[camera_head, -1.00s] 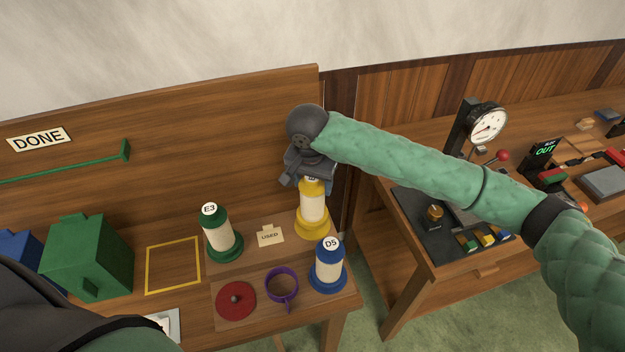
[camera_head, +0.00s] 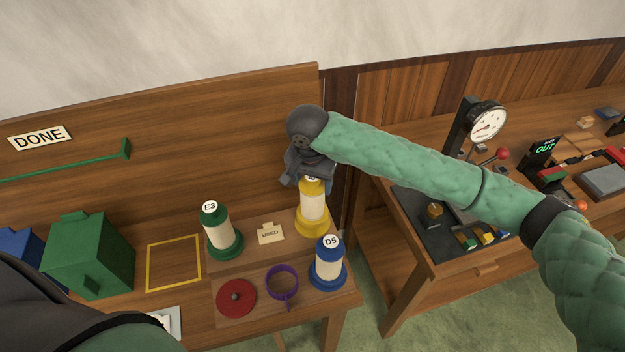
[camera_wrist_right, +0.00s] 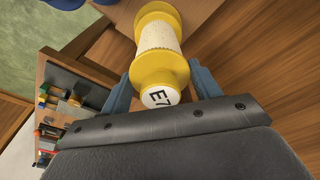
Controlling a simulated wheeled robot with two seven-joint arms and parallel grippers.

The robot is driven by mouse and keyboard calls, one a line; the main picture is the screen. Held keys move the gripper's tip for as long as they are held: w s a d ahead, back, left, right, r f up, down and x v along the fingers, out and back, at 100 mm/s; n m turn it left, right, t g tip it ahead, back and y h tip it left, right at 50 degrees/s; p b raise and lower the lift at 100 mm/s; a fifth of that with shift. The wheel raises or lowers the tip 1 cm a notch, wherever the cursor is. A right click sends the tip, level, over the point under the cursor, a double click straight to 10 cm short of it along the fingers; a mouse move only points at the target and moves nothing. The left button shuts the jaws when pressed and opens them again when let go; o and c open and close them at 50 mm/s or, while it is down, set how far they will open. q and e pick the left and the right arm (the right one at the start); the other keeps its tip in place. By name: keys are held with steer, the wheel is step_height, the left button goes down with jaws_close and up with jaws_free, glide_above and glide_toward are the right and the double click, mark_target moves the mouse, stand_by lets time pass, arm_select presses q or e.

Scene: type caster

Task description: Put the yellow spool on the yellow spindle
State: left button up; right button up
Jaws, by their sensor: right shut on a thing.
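The yellow spool (camera_head: 312,208) stands upright at the back right of the left workbench. In the right wrist view the spool (camera_wrist_right: 158,45) has cream thread and a white top marked E7. My right gripper (camera_head: 312,181) is above the spool, its blue fingers (camera_wrist_right: 155,88) shut on the spool's yellow top. The spool's lower end appears at the bench; I cannot tell whether it touches. I cannot make out a yellow spindle; a yellow square outline (camera_head: 173,263) lies on the bench. My left gripper is not in view.
A green spool (camera_head: 220,232) marked E3 and a blue spool (camera_head: 328,264) marked D5 stand nearby. A USED tag (camera_head: 270,234), purple ring (camera_head: 282,284) and red disc (camera_head: 236,298) lie between and in front. A green box (camera_head: 88,258) is at left. A second bench (camera_head: 470,270) stands right.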

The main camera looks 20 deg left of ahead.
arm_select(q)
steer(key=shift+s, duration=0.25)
arm_select(e)
steer(key=shift+f, duration=0.65)
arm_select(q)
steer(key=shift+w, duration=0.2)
arm_select(e)
steer(key=shift+f, duration=0.7)
steer(key=o, duration=1.6)
step_height(320, 180, up, 2)
steer(key=shift+r+p, duration=0.1)
steer(key=shift+p, duration=1.15)
steer(key=shift+r+p, duration=0.85)
steer(key=shift+r, duration=1)
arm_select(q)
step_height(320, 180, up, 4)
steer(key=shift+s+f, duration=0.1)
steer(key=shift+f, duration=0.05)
